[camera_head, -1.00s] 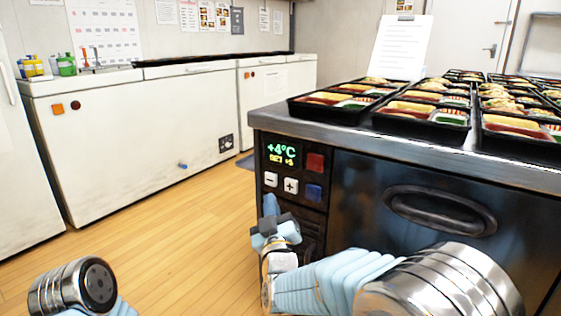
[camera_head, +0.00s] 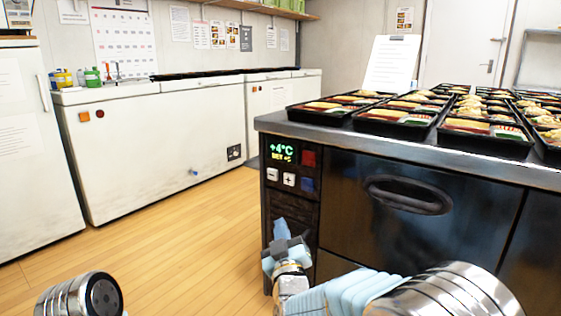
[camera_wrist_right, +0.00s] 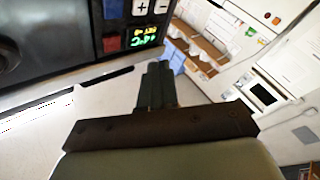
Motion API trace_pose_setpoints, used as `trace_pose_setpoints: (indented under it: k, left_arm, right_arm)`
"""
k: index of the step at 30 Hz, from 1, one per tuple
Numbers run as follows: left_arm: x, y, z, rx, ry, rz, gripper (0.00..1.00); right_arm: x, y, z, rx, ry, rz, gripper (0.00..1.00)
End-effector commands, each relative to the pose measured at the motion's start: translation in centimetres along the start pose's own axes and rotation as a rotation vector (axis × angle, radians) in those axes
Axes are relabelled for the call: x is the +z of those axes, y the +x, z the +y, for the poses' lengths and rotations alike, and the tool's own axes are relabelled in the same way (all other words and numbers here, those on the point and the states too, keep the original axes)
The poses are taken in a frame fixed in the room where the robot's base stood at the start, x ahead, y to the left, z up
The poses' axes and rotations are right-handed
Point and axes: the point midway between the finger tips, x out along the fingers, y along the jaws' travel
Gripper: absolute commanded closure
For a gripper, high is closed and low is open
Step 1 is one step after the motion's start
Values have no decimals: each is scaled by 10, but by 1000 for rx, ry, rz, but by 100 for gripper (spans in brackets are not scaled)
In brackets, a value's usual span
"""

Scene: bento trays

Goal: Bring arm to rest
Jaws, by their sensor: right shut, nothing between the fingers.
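My right arm comes in from the lower right in the head view. My right gripper (camera_head: 282,236) is shut and empty, in front of the lower left part of the refrigerated counter (camera_head: 345,215), below its control panel. In the right wrist view the two dark fingers (camera_wrist_right: 157,82) lie together with nothing between them. Part of my left arm shows at the bottom left of the head view, but its gripper is out of the frame.
The counter has a lit "+4°C" display (camera_head: 281,150), buttons and a dark handle (camera_head: 408,194). Several filled bento trays (camera_head: 395,122) stand on top, with a white sheet (camera_head: 391,63) behind. White chest freezers (camera_head: 150,150) line the back wall. The wooden floor (camera_head: 180,235) between is clear.

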Motion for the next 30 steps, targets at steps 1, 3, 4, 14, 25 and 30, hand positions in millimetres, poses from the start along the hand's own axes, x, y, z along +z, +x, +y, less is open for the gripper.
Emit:
trace_pose_setpoints:
  k: [1, 3, 4, 14, 25, 30]
  left_arm:
    - [0, -3, 1, 0, 0, -1, 100]
    - [1, -5, 2, 0, 0, -2, 100]
    - [1, -6, 3, 0, 0, -2, 100]
    - [1, -25, 11, 1, 2, -2, 100]
    - [3, -73, 31, 2, 8, -4, 100]
    - [3, -89, 38, 3, 11, -5, 100]
  right_arm:
    - [9, 0, -1, -14, 3, -26, 100]
    - [23, -2, -3, -33, 10, -61, 100]
    - [29, -2, -4, -41, 15, -78, 100]
    - [134, -32, -15, -168, 101, -378, 100]
    - [296, -228, -36, -349, 500, -1197, 100]
    - [298, -333, -50, -388, 737, -1548, 100]
